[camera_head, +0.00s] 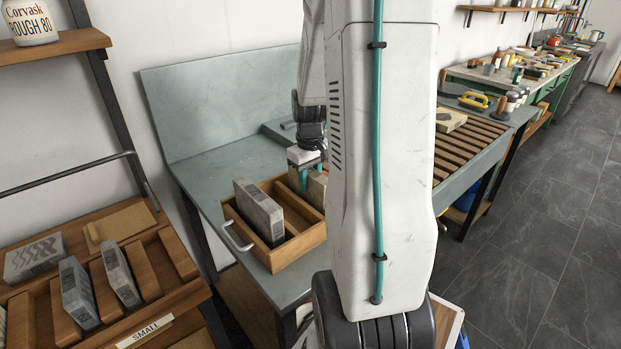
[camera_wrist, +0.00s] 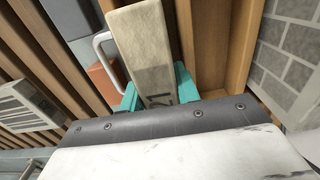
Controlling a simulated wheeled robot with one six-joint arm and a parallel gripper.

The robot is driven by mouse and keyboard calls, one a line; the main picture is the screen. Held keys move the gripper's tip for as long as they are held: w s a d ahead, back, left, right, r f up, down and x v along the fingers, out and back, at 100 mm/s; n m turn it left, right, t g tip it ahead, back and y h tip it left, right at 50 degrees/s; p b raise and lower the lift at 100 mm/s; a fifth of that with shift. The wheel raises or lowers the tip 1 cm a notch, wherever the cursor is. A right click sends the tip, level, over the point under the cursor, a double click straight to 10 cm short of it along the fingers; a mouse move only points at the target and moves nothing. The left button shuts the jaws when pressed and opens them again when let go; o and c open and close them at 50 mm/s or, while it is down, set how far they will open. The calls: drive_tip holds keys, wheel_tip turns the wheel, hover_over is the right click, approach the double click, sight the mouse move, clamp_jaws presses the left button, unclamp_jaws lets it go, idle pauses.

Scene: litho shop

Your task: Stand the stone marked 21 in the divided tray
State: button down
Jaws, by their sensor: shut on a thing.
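The divided tray (camera_head: 288,259) is a wooden box with compartments on the grey bench. My gripper (camera_head: 311,174) is over its right part, pointing down, with teal fingers shut on a pale stone (camera_head: 318,190). In the wrist view the stone marked 21 (camera_wrist: 146,45) is between the fingers of my gripper (camera_wrist: 157,92), its number by the jaws. The stone is upright at the tray's right compartment, beside a wooden divider (camera_wrist: 205,40). My arm hides part of it in the head view, so I cannot tell whether its base touches the tray floor.
Another grey stone (camera_head: 259,212) stands in the tray's left compartment. A wooden rack labelled SMALL (camera_head: 153,328) holds several stones at the lower left. A slatted rack (camera_head: 468,150) with a stone (camera_head: 449,119) on it lies to the right. The bench's back panel (camera_head: 225,105) rises behind.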

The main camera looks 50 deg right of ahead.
drive_tip(key=shift+f, duration=0.4)
drive_tip(key=c, duration=1.1)
unclamp_jaws()
drive_tip(key=shift+o, duration=0.8)
drive_tip(key=shift+f, duration=0.1)
drive_tip(key=shift+r, duration=4.55)
